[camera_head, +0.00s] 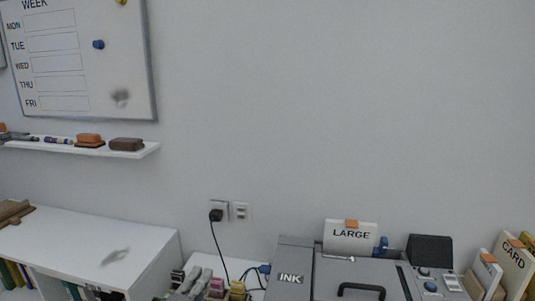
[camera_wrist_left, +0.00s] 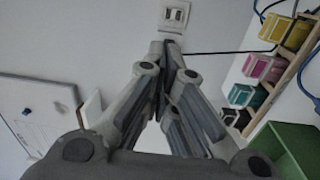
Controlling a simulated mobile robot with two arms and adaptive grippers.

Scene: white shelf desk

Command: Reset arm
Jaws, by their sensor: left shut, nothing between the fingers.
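My left gripper (camera_head: 194,278) shows only in part at the bottom edge of the head view, in front of the gap between the white shelf and the printer. In the left wrist view the same gripper (camera_wrist_left: 171,48) has its fingers together with nothing between them. Its tips point toward the wall, below a wall socket (camera_wrist_left: 176,14) in that picture. My right gripper is not in view.
A grey machine marked INK (camera_head: 290,279) stands at the bottom right of the head view. Colored ink boxes (camera_wrist_left: 264,68) sit in a wooden rack right of my fingers. A black cord (camera_head: 222,255) hangs from the socket. A white shelf (camera_head: 90,240) is at left.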

